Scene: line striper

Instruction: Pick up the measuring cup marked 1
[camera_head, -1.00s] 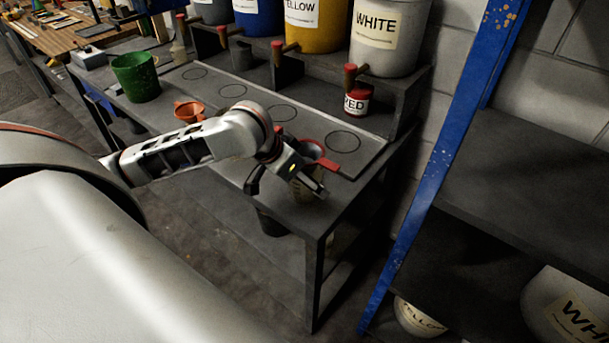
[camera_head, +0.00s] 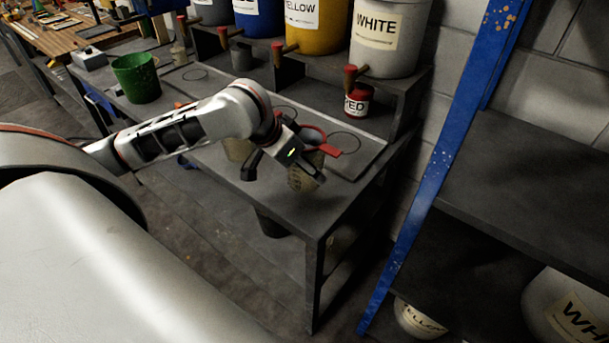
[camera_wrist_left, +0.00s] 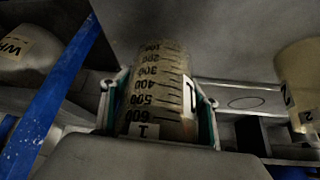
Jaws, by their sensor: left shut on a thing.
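The measuring cup marked 1 (camera_wrist_left: 158,95) is a translucent, tan cup with black graduations and a "1" label. It fills the middle of the left wrist view, between the two fingers. My left gripper (camera_head: 284,170) is shut on this cup, which also shows in the head view (camera_head: 304,174) over the front right of the dark bench (camera_head: 285,210). The cup looks held slightly above the bench top. A second cup, marked 2 (camera_wrist_left: 298,85), stands at the right of the wrist view. It is partly hidden behind my arm in the head view (camera_head: 238,149).
A red strainer-like tool (camera_head: 322,142) is just behind the gripper. A red paint pot (camera_head: 357,101) and large paint buckets (camera_head: 385,38) stand behind. A green bucket (camera_head: 137,78) is at left. A blue shelf post (camera_head: 438,160) rises at right.

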